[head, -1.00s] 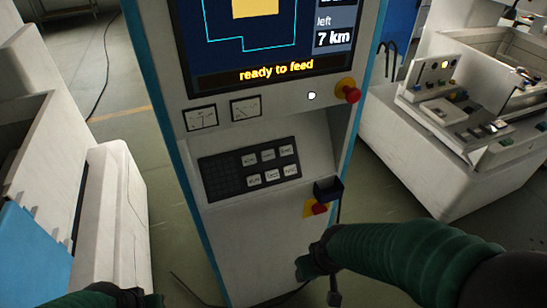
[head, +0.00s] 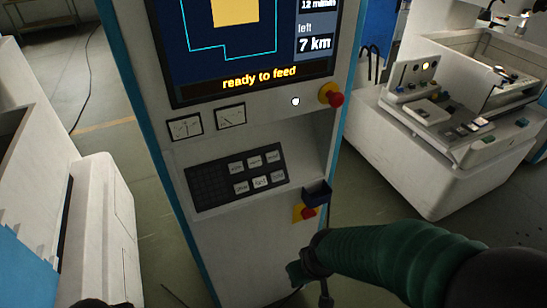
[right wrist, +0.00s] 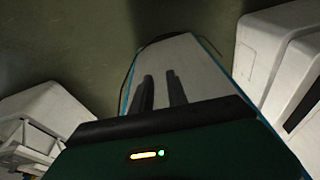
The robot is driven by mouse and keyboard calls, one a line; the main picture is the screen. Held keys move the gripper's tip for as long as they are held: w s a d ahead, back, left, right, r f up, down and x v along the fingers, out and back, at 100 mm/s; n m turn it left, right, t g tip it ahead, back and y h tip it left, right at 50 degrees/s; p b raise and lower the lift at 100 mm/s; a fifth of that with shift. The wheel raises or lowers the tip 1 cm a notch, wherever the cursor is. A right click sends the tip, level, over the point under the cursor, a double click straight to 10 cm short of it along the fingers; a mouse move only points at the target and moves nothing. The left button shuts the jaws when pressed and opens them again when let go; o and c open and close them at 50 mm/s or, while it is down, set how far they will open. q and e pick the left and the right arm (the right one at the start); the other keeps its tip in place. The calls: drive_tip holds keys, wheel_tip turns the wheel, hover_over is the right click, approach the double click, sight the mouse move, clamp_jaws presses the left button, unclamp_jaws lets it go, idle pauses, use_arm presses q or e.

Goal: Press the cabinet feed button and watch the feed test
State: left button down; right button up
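The cabinet (head: 235,255) stands upright ahead of me, its screen (head: 240,45) reading "ready to feed". Below the screen's right corner is a small round white button (head: 295,101), uncovered. A keypad (head: 237,177) with several light keys sits lower; its key labels are too small to read. My right gripper (head: 309,282) is low in front of the cabinet, well below the white button. In the right wrist view its two fingers (right wrist: 160,90) are apart with nothing between them. Only a dark sliver of my left gripper (head: 104,303) shows at the bottom edge.
A red knob on yellow (head: 332,95) is close right of the white button. A dark small box (head: 316,193) and a red-yellow switch (head: 306,213) sit lower. White machines stand left (head: 100,220) and right (head: 420,165). Two gauges (head: 185,127) are under the screen.

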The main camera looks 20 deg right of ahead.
clamp_jaws()
drive_tip(key=shift+w, duration=0.1)
idle(1.2)
